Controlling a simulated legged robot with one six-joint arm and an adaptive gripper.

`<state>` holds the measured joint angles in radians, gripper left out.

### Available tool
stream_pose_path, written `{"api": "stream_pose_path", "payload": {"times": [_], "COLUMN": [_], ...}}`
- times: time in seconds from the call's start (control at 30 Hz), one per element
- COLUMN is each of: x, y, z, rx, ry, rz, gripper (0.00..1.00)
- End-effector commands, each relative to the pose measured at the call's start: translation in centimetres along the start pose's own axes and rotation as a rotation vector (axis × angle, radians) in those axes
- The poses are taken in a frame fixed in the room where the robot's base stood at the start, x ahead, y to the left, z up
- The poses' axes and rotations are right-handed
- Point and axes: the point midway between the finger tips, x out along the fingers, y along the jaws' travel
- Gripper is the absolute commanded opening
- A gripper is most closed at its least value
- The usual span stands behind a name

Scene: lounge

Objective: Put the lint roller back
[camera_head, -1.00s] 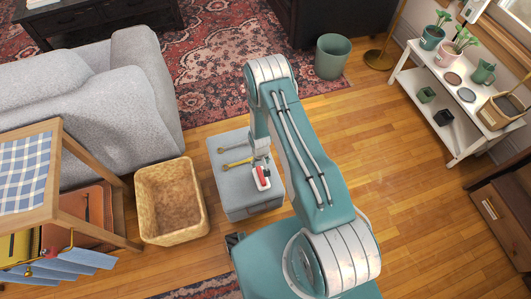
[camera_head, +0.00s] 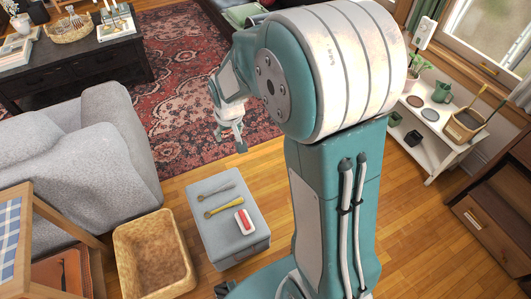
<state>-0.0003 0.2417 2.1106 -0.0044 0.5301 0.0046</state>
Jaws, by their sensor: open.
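A grey ottoman (camera_head: 250,252) stands on the wood floor, low centre. On its top lie a red and white object (camera_head: 243,221), a yellow long-handled item (camera_head: 224,207) and a grey long-handled item (camera_head: 214,191). I cannot tell for sure which of these is the lint roller; the red and white one is small and blocky. My gripper (camera_head: 232,140) is open and empty. It hangs beyond the ottoman, seen against the rug and apart from everything on the ottoman. My large teal and white arm covers the middle right of the view.
A woven basket (camera_head: 186,278) stands left of the ottoman. A grey sofa (camera_head: 75,150) is at left, a dark table (camera_head: 75,75) behind it. A white shelf (camera_head: 425,150) with pots and a small basket (camera_head: 465,127) is at right. Rug lies open behind the ottoman.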

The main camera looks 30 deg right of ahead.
Motion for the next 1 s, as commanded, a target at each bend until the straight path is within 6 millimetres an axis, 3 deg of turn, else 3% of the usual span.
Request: {"api": "stream_pose_path", "payload": {"times": [0.03,0.2,0.5,0.8,1.0], "x": [-2.3,-8.3,-16.5,-20.9,-21.5], "y": [0.0,0.0,0.0,0.0,0.0], "z": [0.5,2.8,9.0,15.8,17.5], "rx": [0.0,0.0,0.0,0.0,0.0], "ry": [0.022,0.068,0.149,0.219,0.232], "rz": [0.0,0.0,-0.001,-0.002,-0.002], "gripper": [0.68,0.68,0.68,0.68,0.68]}}
